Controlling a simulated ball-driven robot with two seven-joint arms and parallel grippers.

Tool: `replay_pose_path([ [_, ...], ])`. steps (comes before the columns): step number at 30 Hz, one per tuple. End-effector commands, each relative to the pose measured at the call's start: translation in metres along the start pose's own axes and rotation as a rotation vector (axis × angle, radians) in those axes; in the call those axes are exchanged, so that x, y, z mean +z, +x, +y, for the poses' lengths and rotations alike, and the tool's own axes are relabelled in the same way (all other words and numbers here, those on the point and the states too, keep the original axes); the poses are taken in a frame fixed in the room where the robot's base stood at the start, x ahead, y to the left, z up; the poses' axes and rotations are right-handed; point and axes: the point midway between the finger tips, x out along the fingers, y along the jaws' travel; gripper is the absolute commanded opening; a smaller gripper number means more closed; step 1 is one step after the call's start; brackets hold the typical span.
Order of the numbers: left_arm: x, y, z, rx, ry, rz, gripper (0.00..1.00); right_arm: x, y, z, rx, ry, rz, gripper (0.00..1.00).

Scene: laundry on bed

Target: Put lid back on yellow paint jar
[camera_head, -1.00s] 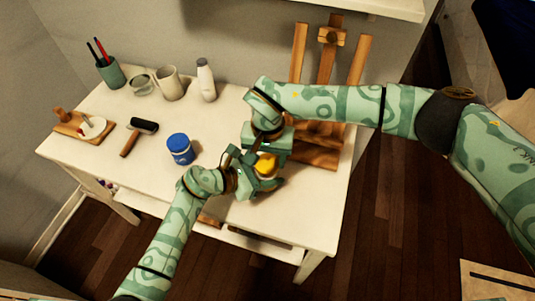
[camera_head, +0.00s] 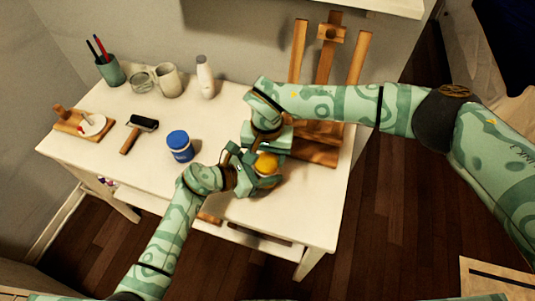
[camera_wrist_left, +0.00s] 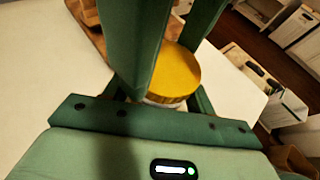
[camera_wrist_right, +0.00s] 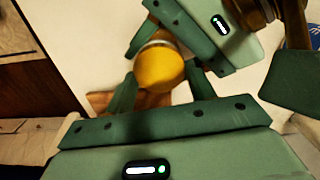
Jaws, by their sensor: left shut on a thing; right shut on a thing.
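The yellow lid (camera_head: 266,163) sits at the top of the paint jar, between my two grippers, at the table's front right. In the left wrist view the lid (camera_wrist_left: 178,72) is over a pale strip of the jar (camera_wrist_left: 163,101); whether it is fully seated cannot be told. In the right wrist view the lid (camera_wrist_right: 158,68) faces the camera. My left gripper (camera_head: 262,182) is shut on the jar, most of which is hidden. My right gripper (camera_head: 268,155) comes from the back right and is shut on the lid, its fingers at the lid's sides.
A blue-lidded jar (camera_head: 180,147) stands left of the grippers. A wooden easel (camera_head: 328,75) stands behind my right gripper.

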Motion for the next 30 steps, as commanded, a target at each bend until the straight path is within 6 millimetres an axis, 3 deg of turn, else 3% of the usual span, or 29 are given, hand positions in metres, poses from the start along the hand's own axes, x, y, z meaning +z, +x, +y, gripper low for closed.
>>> replay_pose_path([
  [9, 0.0029, 0.0023, -0.0026, -0.007, 0.007, -0.006, 0.14, 0.004, 0.0113, 0.0014, 0.008, -0.006, -0.005, 0.33],
  [30, 0.0076, 0.0035, -0.0031, -0.009, 0.01, -0.015, 0.14, 0.0037, 0.0025, 0.0016, 0.015, -0.01, -0.004, 0.33],
])
